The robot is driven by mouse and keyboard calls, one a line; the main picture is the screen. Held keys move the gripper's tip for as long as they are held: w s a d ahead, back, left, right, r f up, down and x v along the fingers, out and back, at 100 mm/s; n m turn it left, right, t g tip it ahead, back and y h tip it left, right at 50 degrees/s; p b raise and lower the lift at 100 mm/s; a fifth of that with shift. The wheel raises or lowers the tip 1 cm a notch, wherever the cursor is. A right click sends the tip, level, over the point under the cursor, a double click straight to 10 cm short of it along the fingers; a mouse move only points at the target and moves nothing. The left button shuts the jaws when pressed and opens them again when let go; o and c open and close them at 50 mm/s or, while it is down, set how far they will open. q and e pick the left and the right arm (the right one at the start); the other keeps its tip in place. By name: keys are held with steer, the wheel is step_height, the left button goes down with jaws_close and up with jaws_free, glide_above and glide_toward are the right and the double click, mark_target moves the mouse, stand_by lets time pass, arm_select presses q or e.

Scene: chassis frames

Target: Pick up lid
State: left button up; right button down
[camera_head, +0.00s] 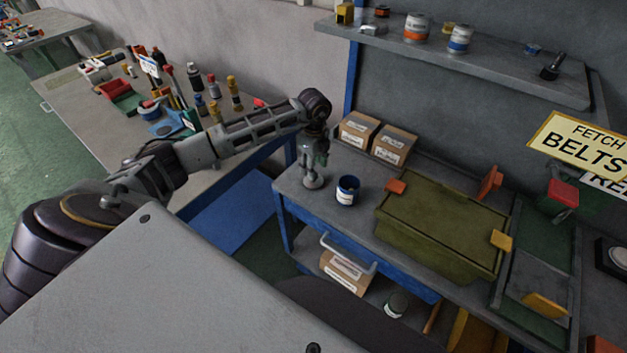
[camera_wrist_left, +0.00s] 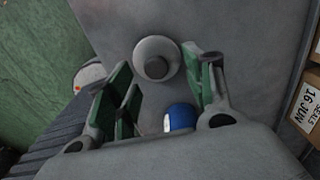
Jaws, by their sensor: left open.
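A small round grey piece with a dark knob, which looks like the lid (camera_head: 313,182), lies on the grey bench top near its left end. It also shows in the left wrist view (camera_wrist_left: 156,58), its knob facing the camera. My left gripper (camera_head: 315,158) points down just above it, and its lower end partly hides it in the head view. In the left wrist view the green-padded fingers (camera_wrist_left: 165,78) are apart, with the lid seen between and beyond their tips, not gripped. A blue can (camera_head: 347,190) stands right of the lid. My right gripper is not in view.
An olive bin (camera_head: 440,228) with orange tabs fills the bench right of the can. Two cardboard boxes (camera_head: 376,137) stand behind. A shelf (camera_head: 470,60) with cans hangs above. Another table (camera_head: 90,100) with tools and bottles is at the left.

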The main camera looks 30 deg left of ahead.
arm_select(q)
steer(key=shift+s+f+p, duration=0.15)
steer(key=shift+f+p, duration=0.1)
steer(key=shift+f, duration=0.85)
steer(key=shift+s+f+p, duration=0.1)
steer(key=shift+f+p, duration=0.1)
steer(key=shift+f, duration=0.9)
steer(key=c, duration=1.1)
